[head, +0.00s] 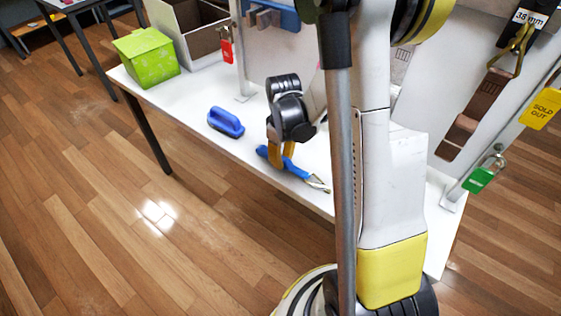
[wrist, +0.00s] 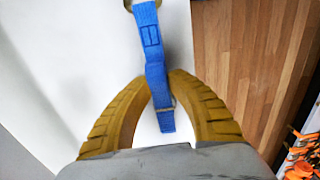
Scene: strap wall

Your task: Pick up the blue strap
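The blue strap (head: 270,155) lies along the white table's front edge, below my gripper (head: 281,158). A metal hook (head: 318,183) is at its right end. In the wrist view the strap (wrist: 152,50) runs down the middle, with a darker stitched patch and a thin band near its lower end. My gripper's two yellow fingers (wrist: 160,82) close in on the strap from both sides, their tips against its edges, with no clear gap. The strap looks at or near table height; I cannot tell if it is raised.
A blue brush-like block (head: 226,122) lies to the left on the white table (head: 205,90). A green box (head: 146,58) and an open white bin (head: 190,25) stand behind it. A panel with straps, padlocks and tags is at right. The wooden floor in front is clear.

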